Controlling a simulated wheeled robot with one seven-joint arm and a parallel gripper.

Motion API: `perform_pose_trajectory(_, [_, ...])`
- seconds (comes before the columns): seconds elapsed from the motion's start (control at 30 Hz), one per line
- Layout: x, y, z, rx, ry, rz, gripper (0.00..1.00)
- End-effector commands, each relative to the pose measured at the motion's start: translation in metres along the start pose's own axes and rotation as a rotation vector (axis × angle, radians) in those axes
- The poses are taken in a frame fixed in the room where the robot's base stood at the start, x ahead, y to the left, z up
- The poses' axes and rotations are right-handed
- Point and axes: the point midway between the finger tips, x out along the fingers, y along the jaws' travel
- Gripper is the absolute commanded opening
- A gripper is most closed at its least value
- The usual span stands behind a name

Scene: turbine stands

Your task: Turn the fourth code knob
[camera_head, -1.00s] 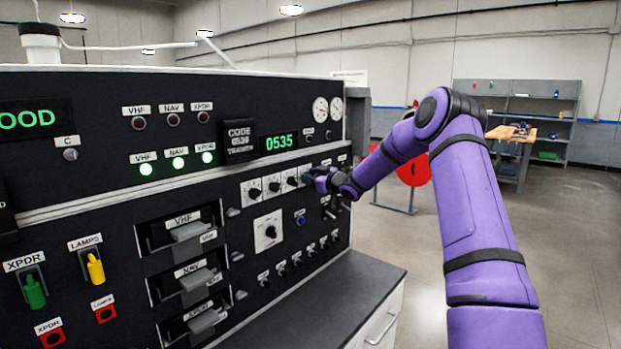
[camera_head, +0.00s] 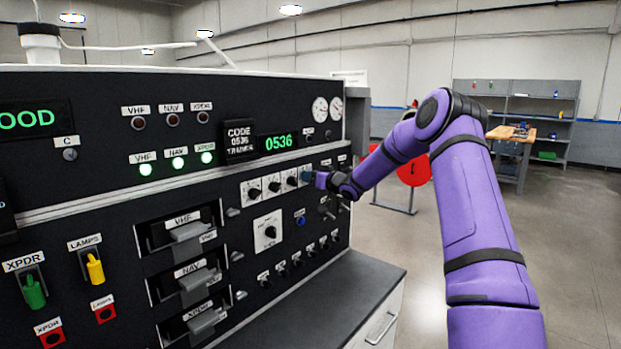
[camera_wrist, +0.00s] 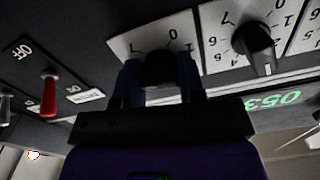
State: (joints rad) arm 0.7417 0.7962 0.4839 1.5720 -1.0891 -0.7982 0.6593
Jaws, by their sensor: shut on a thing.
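The row of white-plated code knobs sits on the black panel below the green code display (camera_head: 279,142), which reads 0536. A placard beside the display (camera_head: 239,140) reads CODE 0536. My gripper (camera_head: 316,177) is at the right end of the knob row. In the wrist view my gripper (camera_wrist: 162,78) has its two blue fingers shut on the fourth code knob (camera_wrist: 160,66), one on each side. The knob's white dial plate (camera_wrist: 125,46) shows around it, but its pointer is hidden. The neighbouring third knob (camera_wrist: 258,45) is free, and it also shows in the head view (camera_head: 291,177).
A red-handled switch (camera_wrist: 48,97) marked OFF sits beside the knob in the wrist view. Toggle switches (camera_head: 328,208), a blue button (camera_head: 301,220) and a larger white-plated knob (camera_head: 268,231) lie below the row. Open floor lies to the right.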

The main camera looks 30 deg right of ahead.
Motion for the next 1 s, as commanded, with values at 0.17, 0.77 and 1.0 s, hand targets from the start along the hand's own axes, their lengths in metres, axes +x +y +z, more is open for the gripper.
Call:
perform_pose_trajectory(0.17, [-0.001, 0.001, 0.002, 0.001, -0.004, 0.001, 0.12])
perform_pose_trajectory(0.77, [-0.007, 0.001, 0.001, -0.001, -0.002, 0.002, 0.62])
perform_pose_trajectory(1.0, [-0.046, 0.001, 0.0, -0.001, -0.002, 0.003, 0.62])
